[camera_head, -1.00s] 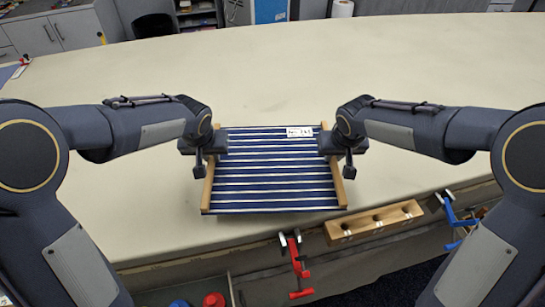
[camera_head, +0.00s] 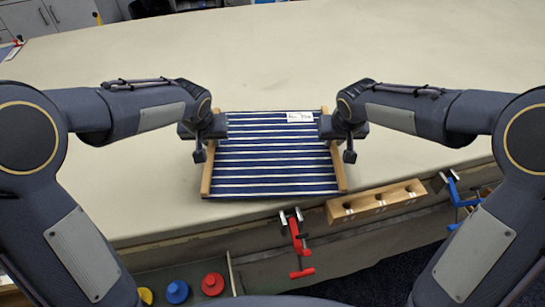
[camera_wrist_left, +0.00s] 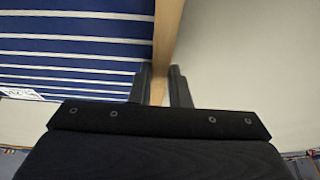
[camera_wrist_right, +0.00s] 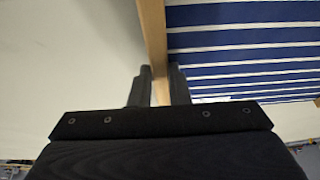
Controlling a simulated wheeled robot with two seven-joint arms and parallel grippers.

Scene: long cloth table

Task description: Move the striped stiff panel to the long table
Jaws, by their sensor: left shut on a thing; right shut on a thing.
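The striped stiff panel (camera_head: 272,160) is blue with white stripes, with wooden rails on its left and right edges and a white label at its far right. In the head view it shows over the near edge of the long table (camera_head: 400,60); I cannot tell whether it touches the cloth. My left gripper (camera_head: 207,143) is shut on the left wooden rail, and the left wrist view shows the rail between its fingers (camera_wrist_left: 160,88). My right gripper (camera_head: 341,140) is shut on the right rail, also between the fingers in the right wrist view (camera_wrist_right: 158,88).
A wooden block with holes (camera_head: 375,201) and a red clamp (camera_head: 297,243) are at the table's front edge. A blue clamp (camera_head: 455,195) is at the right. Blue (camera_head: 177,292) and red (camera_head: 212,284) round items sit below the edge. The tabletop beyond the panel is clear.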

